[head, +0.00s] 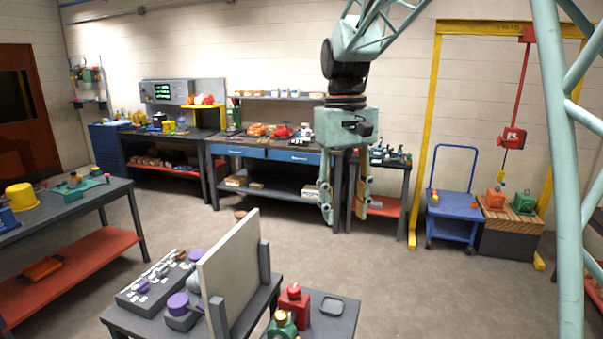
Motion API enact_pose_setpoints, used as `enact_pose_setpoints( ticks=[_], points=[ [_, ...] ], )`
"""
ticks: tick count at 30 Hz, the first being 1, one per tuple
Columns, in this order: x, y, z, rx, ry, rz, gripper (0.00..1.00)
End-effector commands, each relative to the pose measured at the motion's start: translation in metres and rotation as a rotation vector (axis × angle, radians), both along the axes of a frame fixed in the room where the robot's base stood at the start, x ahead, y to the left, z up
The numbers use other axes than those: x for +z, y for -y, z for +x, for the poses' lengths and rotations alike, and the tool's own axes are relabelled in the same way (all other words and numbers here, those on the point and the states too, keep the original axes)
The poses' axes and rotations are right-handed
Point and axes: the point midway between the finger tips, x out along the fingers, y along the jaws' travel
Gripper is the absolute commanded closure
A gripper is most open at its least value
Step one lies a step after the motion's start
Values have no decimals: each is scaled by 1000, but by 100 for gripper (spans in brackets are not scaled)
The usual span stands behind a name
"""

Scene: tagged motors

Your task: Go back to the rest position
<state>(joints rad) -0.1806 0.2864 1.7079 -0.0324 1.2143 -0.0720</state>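My gripper (345,214) hangs in the upper middle of the head view, pointing down, in front of the back workbench. Its two green fingers are spread apart with nothing visible between them. A red motor (293,303) and a green motor (282,324) stand on the small table at the bottom, below my gripper in the picture. An orange motor (495,197) and another green motor (523,203) stand on a wooden-topped block at the right.
An upright pale panel (232,270) divides the near tables. A grey board (150,285) with purple-topped parts lies left of it. The back workbench (270,152) holds several parts. A blue cart (455,203) and a yellow frame (427,130) stand right. Open floor lies between.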

Motion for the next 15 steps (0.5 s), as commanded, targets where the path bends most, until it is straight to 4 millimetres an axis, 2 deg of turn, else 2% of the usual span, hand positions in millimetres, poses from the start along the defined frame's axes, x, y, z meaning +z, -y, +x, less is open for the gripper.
enact_pose_setpoints(
  ticks=[15],
  points=[
    [27, 33, -78, -52, 81, 19, 60]
  ],
)
